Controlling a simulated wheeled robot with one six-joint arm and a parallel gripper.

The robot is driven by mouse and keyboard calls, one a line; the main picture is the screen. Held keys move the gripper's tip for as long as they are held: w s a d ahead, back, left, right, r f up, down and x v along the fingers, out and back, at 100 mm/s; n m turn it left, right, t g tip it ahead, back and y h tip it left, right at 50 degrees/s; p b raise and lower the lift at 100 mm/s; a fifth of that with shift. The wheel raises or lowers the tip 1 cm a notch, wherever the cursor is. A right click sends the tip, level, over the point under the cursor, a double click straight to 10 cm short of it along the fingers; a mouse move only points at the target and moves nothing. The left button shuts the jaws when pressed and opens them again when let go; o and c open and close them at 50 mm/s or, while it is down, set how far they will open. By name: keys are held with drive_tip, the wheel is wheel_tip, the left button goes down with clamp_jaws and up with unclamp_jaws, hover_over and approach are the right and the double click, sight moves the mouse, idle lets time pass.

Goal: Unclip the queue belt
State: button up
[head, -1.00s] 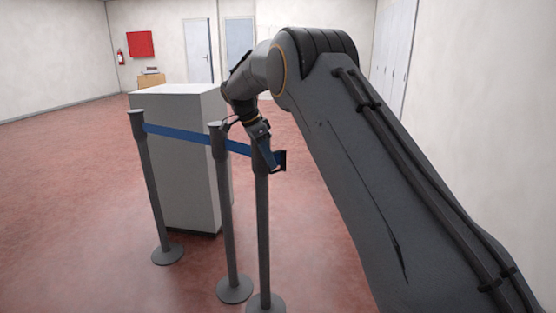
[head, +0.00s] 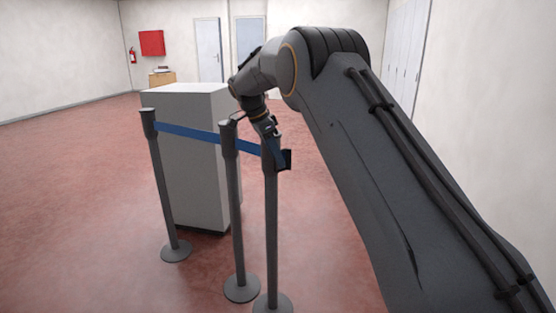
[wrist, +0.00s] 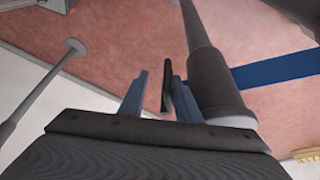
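The blue queue belt (head: 188,132) runs from the left post (head: 149,125) past the middle post (head: 228,145) to the right post (head: 271,200). A small black clip piece (head: 287,160) shows at the right post's top. My gripper (head: 279,158) is at that top and partly covers it. In the wrist view, my gripper (wrist: 158,95) is open. Its blue-grey fingers stand either side of a thin dark plate (wrist: 167,98), probably the clip, with a clear gap to the left finger. The post (wrist: 212,75) is just right of the fingers, and the belt (wrist: 280,70) extends rightward from it.
A pale grey counter block (head: 185,155) stands behind the belt. The middle and right posts are close together, with round bases (head: 242,288) on the floor. Open red floor (head: 80,200) lies to the left. A pale wall with lockers (head: 405,60) is at right.

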drive_tip(key=v, duration=0.6)
drive_tip(key=shift+r, duration=0.4)
drive_tip(key=s+d+f+n+y+p, duration=0.1)
drive_tip(key=s+d+n, duration=0.3)
drive_tip(key=s, duration=1.1)
drive_tip(key=s+d+f+n+y+p, duration=0.2)
drive_tip(key=s+d+f+n+p, duration=0.2)
drive_tip(key=s, duration=1.2)
drive_tip(key=s+d+f+n+g+y+p, duration=0.1)
drive_tip(key=s+d+f+n+p, duration=0.2)
drive_tip(key=s, duration=1.2)
drive_tip(key=d+n, duration=0.3)
drive_tip(key=n, duration=0.1)
drive_tip(key=shift+s+d, duration=0.2)
drive_tip(key=shift+s, duration=0.05)
